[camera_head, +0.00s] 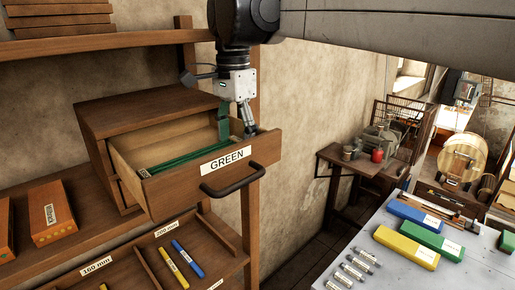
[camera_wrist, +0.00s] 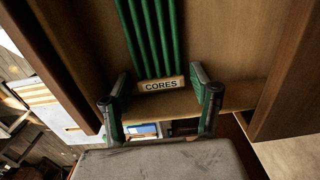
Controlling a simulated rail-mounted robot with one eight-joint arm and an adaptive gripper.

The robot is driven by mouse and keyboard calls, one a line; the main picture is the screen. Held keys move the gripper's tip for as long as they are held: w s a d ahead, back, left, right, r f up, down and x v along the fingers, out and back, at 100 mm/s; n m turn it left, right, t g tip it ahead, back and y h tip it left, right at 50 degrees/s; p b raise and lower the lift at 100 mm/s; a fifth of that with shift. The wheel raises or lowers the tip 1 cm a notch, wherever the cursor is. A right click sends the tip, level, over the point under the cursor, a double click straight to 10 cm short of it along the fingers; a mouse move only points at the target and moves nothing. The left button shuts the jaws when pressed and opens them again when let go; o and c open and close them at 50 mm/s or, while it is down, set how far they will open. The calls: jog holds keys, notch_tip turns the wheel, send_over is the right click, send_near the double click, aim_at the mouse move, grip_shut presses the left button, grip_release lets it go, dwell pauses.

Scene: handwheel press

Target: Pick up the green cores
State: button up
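The green cores (camera_head: 185,161) are long thin green rods lying side by side in the open drawer labelled GREEN (camera_head: 190,187). In the wrist view the cores (camera_wrist: 152,35) run up the picture from a small CORES label (camera_wrist: 161,84). My gripper (camera_head: 236,128) points down at the drawer's right end, its fingers partly behind the drawer's front. In the wrist view my gripper's two green-padded fingers (camera_wrist: 160,78) stand wide apart, with the label between them and nothing held. Whether the fingertips touch anything is unclear.
The drawer's handle (camera_head: 233,181) sticks out in front. Orange boxes (camera_head: 50,212) stand on the left shelf. Yellow and blue markers (camera_head: 173,268) lie in a tray below. A grey table (camera_head: 400,273) at right bears coloured cases (camera_head: 407,247) and several small cylinders.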

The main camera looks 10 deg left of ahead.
jog(key=c, duration=1)
jog(key=shift+r, duration=0.1)
